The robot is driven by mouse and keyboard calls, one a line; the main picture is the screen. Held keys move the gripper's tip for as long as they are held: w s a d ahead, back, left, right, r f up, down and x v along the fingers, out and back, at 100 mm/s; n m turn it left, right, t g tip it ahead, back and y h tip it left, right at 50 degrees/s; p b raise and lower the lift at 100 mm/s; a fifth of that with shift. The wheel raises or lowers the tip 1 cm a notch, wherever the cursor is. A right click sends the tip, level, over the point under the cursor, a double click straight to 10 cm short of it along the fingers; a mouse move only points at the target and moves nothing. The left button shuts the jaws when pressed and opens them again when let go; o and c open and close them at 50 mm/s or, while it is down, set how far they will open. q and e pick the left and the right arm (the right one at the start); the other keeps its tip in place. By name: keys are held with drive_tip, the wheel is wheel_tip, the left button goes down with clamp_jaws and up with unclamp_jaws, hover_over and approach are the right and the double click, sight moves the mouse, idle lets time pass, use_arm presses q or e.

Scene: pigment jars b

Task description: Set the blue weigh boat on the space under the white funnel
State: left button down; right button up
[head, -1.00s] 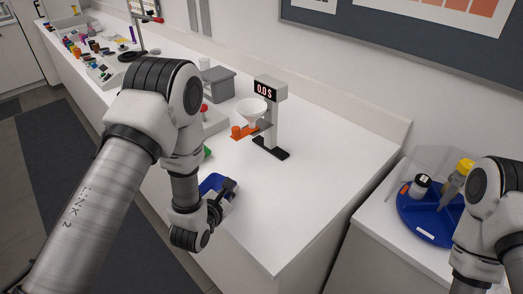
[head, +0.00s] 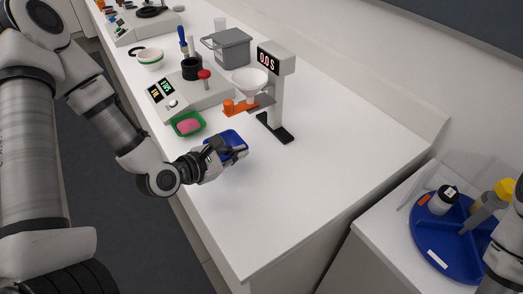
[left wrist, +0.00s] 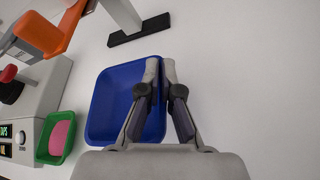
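The blue weigh boat (head: 232,140) is a shallow square tray at the bench's front edge. My left gripper (head: 222,150) has its fingers closed together on the boat's rim. In the left wrist view the fingertips (left wrist: 165,68) meet at the right rim of the boat (left wrist: 112,98), which looks empty. The boat seems slightly above the bench, but the gap is hard to judge. The white funnel (head: 249,84) hangs on a grey stand with a "0.0 S" display, behind the boat. The space under it shows bare white bench. My right gripper is out of view.
The stand's black foot (head: 275,128) and orange piece (head: 240,107) are close behind the boat. A green tray with a pink item (head: 188,124) is left of it, by a grey device (head: 190,92). The bench to the right is clear.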

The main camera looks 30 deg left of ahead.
use_arm(q)
drive_tip(key=p, duration=0.2)
hover_over(261, 147)
drive_tip(key=shift+w+f, duration=0.15)
drive_tip(key=shift+f, duration=0.3)
wheel_tip(261, 147, down, 3)
drive_tip(key=shift+r+p, duration=0.1)
drive_tip(key=shift+p, duration=0.2)
drive_tip(key=shift+w+f, duration=0.1)
drive_tip(key=shift+f, duration=0.35)
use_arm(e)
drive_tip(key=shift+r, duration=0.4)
use_arm(q)
drive_tip(key=shift+f, duration=0.1)
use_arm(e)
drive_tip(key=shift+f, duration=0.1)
use_arm(q)
drive_tip(key=c, duration=1.6)
unclamp_jaws()
